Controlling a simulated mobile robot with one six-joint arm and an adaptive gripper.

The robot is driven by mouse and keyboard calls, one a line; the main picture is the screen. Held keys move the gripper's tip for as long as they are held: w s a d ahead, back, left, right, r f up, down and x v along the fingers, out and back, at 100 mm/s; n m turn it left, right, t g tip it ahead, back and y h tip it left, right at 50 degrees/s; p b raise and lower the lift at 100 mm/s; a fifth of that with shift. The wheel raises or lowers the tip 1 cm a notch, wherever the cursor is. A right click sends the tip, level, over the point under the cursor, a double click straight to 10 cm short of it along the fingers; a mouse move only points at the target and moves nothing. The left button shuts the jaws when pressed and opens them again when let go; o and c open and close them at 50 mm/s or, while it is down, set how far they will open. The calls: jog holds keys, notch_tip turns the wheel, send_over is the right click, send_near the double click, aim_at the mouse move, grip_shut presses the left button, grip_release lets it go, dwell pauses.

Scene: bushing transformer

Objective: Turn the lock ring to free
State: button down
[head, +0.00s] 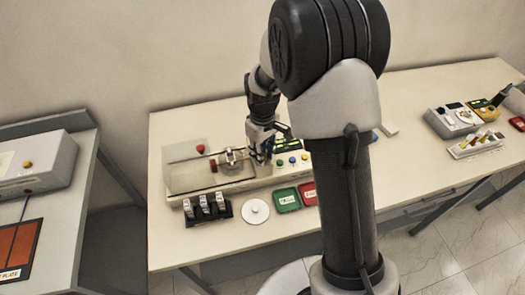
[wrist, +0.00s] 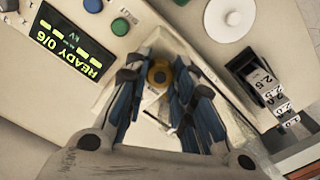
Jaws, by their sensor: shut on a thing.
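A yellow ring with a dark centre, which looks like the lock ring (wrist: 160,73), sits between my fingertips in the wrist view. My gripper (wrist: 162,78) is shut on it, with a blue-and-dark finger on each side. In the head view my gripper (head: 261,158) reaches down to the tester (head: 230,186) at its middle, and the ring cannot be made out there. No mark showing the ring's turn is readable.
The tester's display (wrist: 70,45) reads "READY 0/6" and kV. A black rack of labelled blocks (head: 207,208), a white disc (head: 255,212), a green tray (head: 286,199) and a red tray (head: 308,194) lie in front. More devices (head: 452,119) stand at right.

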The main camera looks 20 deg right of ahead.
jog(key=shift+n, duration=1.6)
jog(key=c, duration=1.3)
grip_release()
jog(key=shift+c, duration=0.2)
notch_tip(320, 180, up, 12)
